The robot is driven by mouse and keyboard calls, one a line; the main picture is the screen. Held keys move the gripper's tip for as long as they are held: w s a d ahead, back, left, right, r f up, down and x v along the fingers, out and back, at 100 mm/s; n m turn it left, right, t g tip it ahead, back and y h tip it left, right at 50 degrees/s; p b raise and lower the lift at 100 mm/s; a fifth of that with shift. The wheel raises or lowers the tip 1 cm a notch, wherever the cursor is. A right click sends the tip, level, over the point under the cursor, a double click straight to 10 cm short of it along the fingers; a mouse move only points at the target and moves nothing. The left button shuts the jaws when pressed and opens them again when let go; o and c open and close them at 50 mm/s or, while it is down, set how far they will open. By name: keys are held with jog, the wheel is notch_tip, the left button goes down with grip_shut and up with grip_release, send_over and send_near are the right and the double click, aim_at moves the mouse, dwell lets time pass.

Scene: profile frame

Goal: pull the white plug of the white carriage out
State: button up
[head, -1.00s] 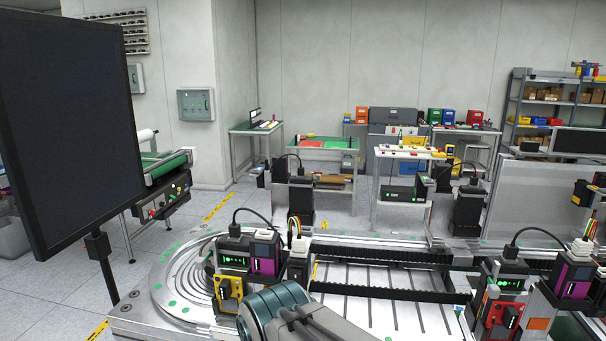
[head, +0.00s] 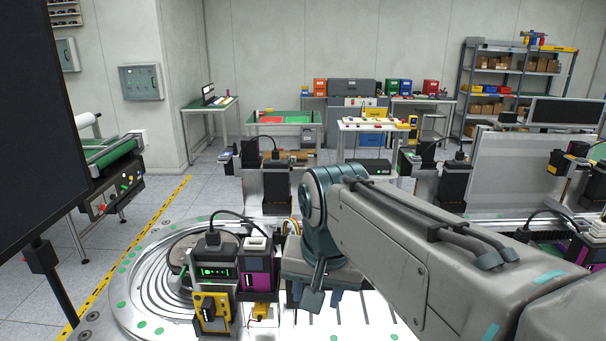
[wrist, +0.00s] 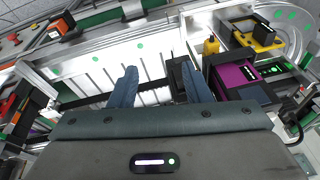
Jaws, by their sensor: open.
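A carriage with a dark box, green lights and a yellow front part (head: 210,308) stands at the lower left of the head view. A white plug (head: 256,244) sits upright on top of its purple module (head: 258,282), beside a black plug (head: 213,237) with a black cable. I cannot tell for sure whether this is the white carriage. My gripper (wrist: 160,86) is open, its two blue fingers apart with nothing held between them. The purple module (wrist: 236,75) lies just right of the fingers in the wrist view.
A round grooved turntable (head: 135,290) lies beneath the carriage. Another purple module with a white top (head: 580,250) stands at the right edge, partly cut off. A dark monitor (head: 35,150) stands at the left. Dark posts (head: 276,185) rise behind the carriage.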

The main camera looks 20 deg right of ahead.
jog(key=w+r+m+g+b, duration=0.25)
jog(key=w+r+m, duration=0.65)
jog(key=r+m, duration=0.65)
jog(key=shift+m+g, duration=0.25)
jog(key=shift+m, duration=0.2)
jog(key=f, duration=1.3)
jog(key=shift+w+d+f, duration=0.15)
jog(key=shift+w+d, duration=0.05)
jog(key=shift+d, duration=0.05)
grip_shut()
